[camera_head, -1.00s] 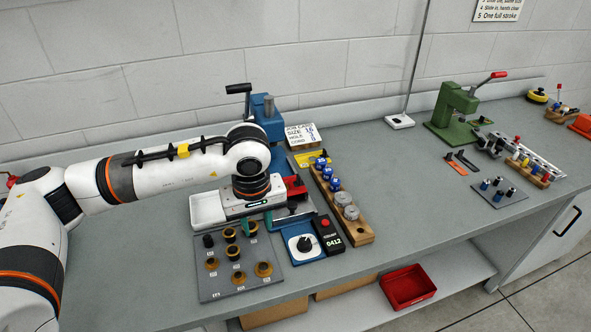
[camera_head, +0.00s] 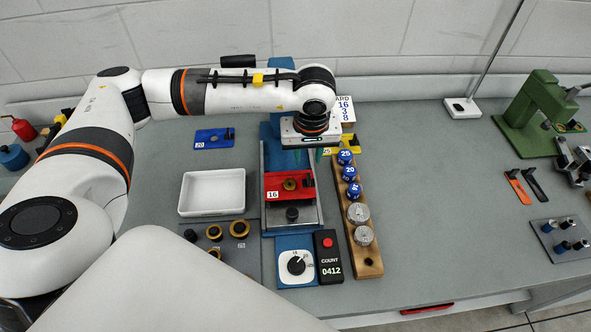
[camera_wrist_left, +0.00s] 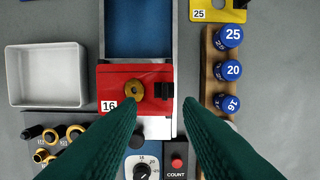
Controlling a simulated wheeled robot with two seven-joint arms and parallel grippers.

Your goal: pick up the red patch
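The only red patch-like piece I see is a flat red plate marked 16 (camera_head: 275,194). It lies across the rails of the blue press, with a brass ring and a black knob on it. In the left wrist view the red plate (camera_wrist_left: 116,80) is below my gripper, a little left of centre. My left gripper (camera_head: 318,154) is above the press, behind and right of the plate in the head view. Its dark green fingers (camera_wrist_left: 160,106) are apart with nothing held between them. My right gripper is not in view.
A white tray (camera_head: 212,211) stands left of the press. A wooden rack (camera_head: 369,262) with blue knobs and metal weights stands right. A dial box (camera_head: 296,268) and counter (camera_head: 328,272) sit in front. A yellow plate (camera_wrist_left: 217,13) lies behind.

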